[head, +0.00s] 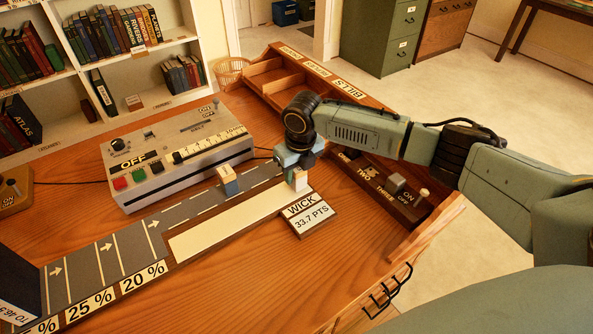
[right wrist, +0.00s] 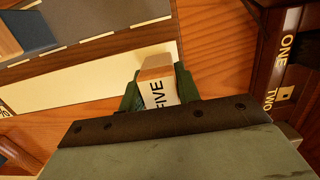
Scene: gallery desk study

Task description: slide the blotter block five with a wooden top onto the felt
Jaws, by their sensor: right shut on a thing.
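The blotter block five (right wrist: 157,88) has a white face marked FIVE and a wooden top. In the head view the block (head: 300,181) is partly hidden by my right gripper (head: 298,172). My right gripper (right wrist: 158,92) is shut on it, a green finger on each side. The cream strip (head: 225,225), which looks like the felt, lies beside the grey belt. The block is at the strip's right end; I cannot tell whether it touches the strip. The strip also shows in the right wrist view (right wrist: 85,78). My left gripper is not in view.
A second block (head: 228,180) stands on the grey belt (head: 185,212). A control box (head: 175,165) with buttons is behind the belt. A WICK 33.7 PTS plate (head: 310,214) lies near the strip's right end. A wooden rack with switches (head: 385,192) stands at right.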

